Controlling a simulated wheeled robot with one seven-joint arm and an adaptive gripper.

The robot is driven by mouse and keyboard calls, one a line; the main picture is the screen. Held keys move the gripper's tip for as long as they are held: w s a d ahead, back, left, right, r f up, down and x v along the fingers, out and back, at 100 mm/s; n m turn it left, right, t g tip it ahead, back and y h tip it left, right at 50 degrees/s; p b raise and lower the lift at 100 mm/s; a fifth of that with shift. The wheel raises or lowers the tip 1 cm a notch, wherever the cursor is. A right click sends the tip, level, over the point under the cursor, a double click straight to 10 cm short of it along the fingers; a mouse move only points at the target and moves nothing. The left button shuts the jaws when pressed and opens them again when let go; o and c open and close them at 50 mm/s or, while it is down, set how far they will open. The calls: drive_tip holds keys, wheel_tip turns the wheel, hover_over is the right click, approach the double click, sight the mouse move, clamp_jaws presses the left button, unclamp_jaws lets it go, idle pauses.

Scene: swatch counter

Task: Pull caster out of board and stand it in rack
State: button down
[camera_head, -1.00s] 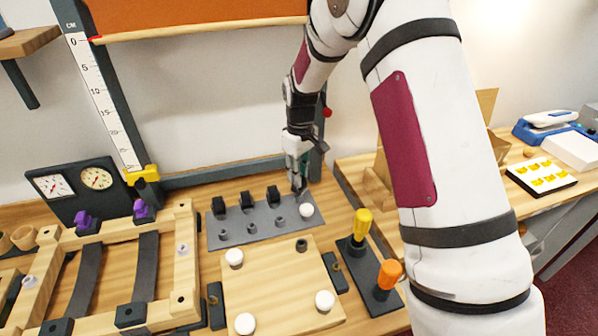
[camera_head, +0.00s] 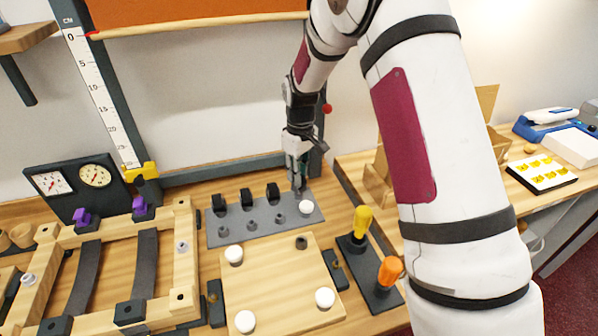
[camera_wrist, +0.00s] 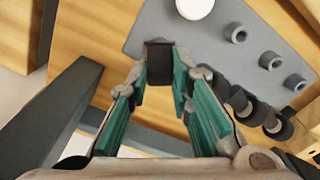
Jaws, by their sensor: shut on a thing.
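My gripper (camera_head: 298,186) is shut on a dark caster (camera_wrist: 160,64), which shows between the fingertips in the wrist view. The gripper points down at the back right end of the grey rack (camera_head: 225,239). I cannot tell whether the caster touches the rack. Several black casters (camera_head: 246,197) stand along the rack's back edge, and small grey sockets (camera_head: 252,224) run along its front. A white disc (camera_head: 306,207) sits at the rack's right end. The wooden board (camera_head: 270,285) lies in front, with white discs near three corners and a dark socket (camera_head: 301,243) at its back right.
A stand with yellow (camera_head: 362,221) and orange (camera_head: 390,269) handles is right of the board. A wooden frame (camera_head: 185,262) with purple clamps is at left. A dark post rises beside my gripper. Dials (camera_head: 95,176) stand behind the frame.

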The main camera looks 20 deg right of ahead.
drive_tip(key=shift+f, duration=0.35)
idle(0.7)
drive_tip(key=c, duration=1)
unclamp_jaws()
drive_tip(key=shift+c, duration=0.2)
drive_tip(key=shift+r, duration=0.1)
drive_tip(key=shift+r+p, duration=0.4)
drive_tip(key=shift+r, duration=2.5)
